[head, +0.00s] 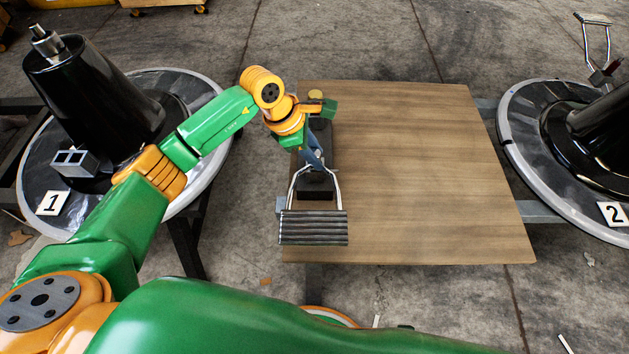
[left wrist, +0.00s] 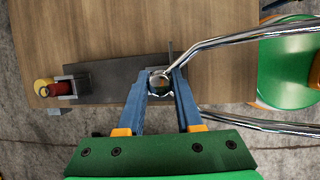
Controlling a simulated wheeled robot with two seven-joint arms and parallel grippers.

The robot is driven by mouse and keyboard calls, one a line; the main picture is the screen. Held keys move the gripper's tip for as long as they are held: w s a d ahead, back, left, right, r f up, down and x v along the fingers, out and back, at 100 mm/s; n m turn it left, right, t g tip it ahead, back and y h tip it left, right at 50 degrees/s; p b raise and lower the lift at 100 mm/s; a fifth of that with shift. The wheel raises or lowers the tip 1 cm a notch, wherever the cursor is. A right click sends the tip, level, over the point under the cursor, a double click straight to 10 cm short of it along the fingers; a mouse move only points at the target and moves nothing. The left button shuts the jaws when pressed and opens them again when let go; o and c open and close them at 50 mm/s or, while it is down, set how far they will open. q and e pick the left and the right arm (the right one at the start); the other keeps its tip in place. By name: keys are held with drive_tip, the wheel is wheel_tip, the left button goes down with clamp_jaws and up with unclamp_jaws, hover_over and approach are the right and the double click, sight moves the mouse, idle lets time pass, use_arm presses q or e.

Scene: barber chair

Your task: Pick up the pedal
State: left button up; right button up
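The pedal (head: 313,228) has a ridged grey footplate on bent chrome tubes. It sits over the left part of the wooden table, by a dark holder. My left gripper (head: 313,158) reaches down at the far end of the tubes. In the left wrist view, its blue fingers (left wrist: 162,82) stand on both sides of a round chrome part of the pedal, with no clear gap. The chrome tubes (left wrist: 225,42) run off to the right there. I cannot tell whether the pedal is lifted. My right gripper is not in view.
The wooden table (head: 420,180) is bare in its middle and right. A dark holder (left wrist: 100,80) with a red and yellow knob (left wrist: 52,89) lies beside the fingers. Black chair bases stand on round stands marked 1 (head: 52,203) and 2 (head: 613,213) at either side.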

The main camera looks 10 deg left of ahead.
use_arm(q)
clamp_jaws()
idle(1.1)
